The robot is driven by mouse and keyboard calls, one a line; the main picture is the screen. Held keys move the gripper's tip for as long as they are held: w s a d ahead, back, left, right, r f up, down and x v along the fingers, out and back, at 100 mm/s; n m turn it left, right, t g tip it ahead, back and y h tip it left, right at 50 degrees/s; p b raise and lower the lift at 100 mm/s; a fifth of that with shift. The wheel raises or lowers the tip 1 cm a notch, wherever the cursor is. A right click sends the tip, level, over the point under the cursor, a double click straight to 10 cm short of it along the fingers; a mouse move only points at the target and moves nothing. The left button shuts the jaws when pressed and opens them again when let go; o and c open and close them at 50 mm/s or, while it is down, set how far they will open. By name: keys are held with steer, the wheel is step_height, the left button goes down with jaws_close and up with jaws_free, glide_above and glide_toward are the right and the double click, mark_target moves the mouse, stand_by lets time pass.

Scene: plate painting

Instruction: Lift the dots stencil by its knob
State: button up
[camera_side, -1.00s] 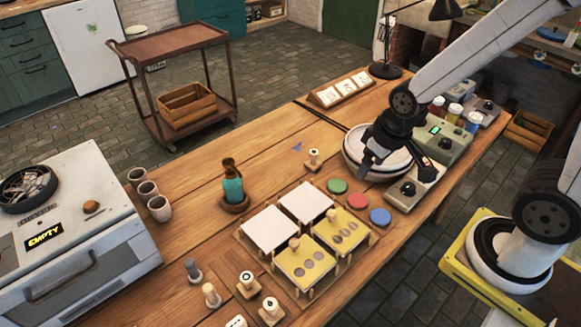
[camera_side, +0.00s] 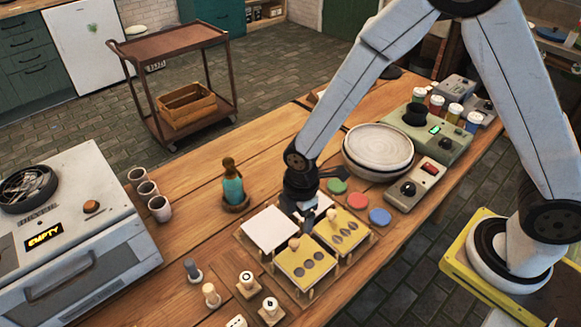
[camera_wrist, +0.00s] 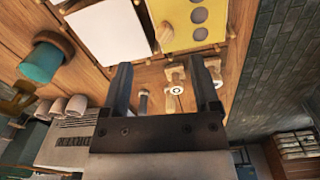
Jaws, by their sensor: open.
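The dots stencil (camera_side: 305,264) is a yellow plate with round holes, lying in the front part of a low wooden rack. Its pale knob (camera_side: 294,243) stands at its back edge. In the wrist view the dots stencil (camera_wrist: 196,22) is at the top, with its knob (camera_wrist: 165,36) beyond and between my fingers. My gripper (camera_side: 308,213) is over the back of the rack, behind the knob and apart from it. In the wrist view my gripper (camera_wrist: 162,75) is open with nothing between its fingers. It partly hides a white panel behind it.
A yellow stencil with leaf-shaped holes (camera_side: 352,237) lies beside the dots stencil, on the right. A white panel (camera_side: 268,230) is at the left. Stamps (camera_side: 247,281) stand in front.

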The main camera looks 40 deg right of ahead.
mark_target(294, 242)
steer(key=shift+a+f+n, duration=0.8)
steer(key=shift+f, duration=1.3)
steer(key=shift+f, duration=0.15)
steer(key=shift+d+f, duration=0.1)
steer(key=shift+f, duration=2.35)
jaws_close()
steer(key=shift+r, duration=0.15)
steer(key=shift+r, duration=4.9)
